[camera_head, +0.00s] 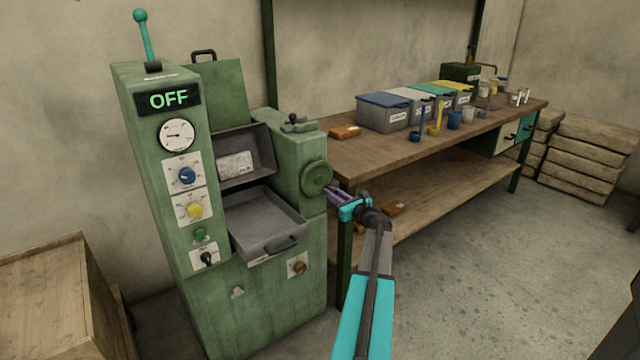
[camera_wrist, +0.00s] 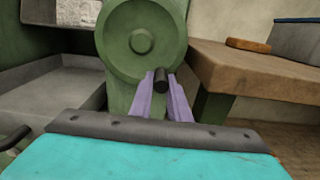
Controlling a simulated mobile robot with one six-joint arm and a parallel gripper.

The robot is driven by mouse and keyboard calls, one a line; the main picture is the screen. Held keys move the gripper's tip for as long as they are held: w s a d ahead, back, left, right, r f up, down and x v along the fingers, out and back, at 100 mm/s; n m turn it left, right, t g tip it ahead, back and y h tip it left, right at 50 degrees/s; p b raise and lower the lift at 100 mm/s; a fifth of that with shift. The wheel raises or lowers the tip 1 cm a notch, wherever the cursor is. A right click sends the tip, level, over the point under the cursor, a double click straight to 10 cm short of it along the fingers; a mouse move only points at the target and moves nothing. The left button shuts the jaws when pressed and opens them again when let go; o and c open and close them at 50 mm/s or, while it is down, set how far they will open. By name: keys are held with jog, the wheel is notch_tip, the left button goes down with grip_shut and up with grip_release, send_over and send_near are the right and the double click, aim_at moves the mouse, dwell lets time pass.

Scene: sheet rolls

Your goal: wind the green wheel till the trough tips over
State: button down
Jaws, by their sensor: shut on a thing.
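The green wheel (camera_head: 316,178) is on the right side of the green machine, and it fills the upper middle of the wrist view (camera_wrist: 145,38). A short dark handle (camera_wrist: 161,78) sticks out near its lower rim. My gripper (camera_head: 332,192) reaches it from the right; in the wrist view its purple fingers (camera_wrist: 163,88) are shut on the handle, one on each side. The grey trough (camera_head: 265,222) sits level at the machine's front, with a dark handle on its front. A pale block with print (camera_head: 236,163) lies in the recess above and behind it.
A wooden bench (camera_head: 440,135) with bins, cups and an orange-brown block (camera_head: 345,132) stands right of the machine, close to my gripper. The panel display (camera_head: 169,98) reads OFF. A wooden crate (camera_head: 60,300) is at lower left.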

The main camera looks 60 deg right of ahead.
jog(key=shift+w+a+r, duration=0.3)
jog(key=shift+w+a, duration=0.1)
jog(key=shift+a, duration=0.1)
jog(key=shift+w+a, duration=0.15)
jog(key=shift+a, duration=0.55)
jog(key=shift+f, duration=0.1)
jog(key=shift+a+f+b, duration=0.35)
jog(key=shift+a, duration=0.55)
jog(key=shift+f, duration=0.1)
jog(key=shift+a, duration=0.15)
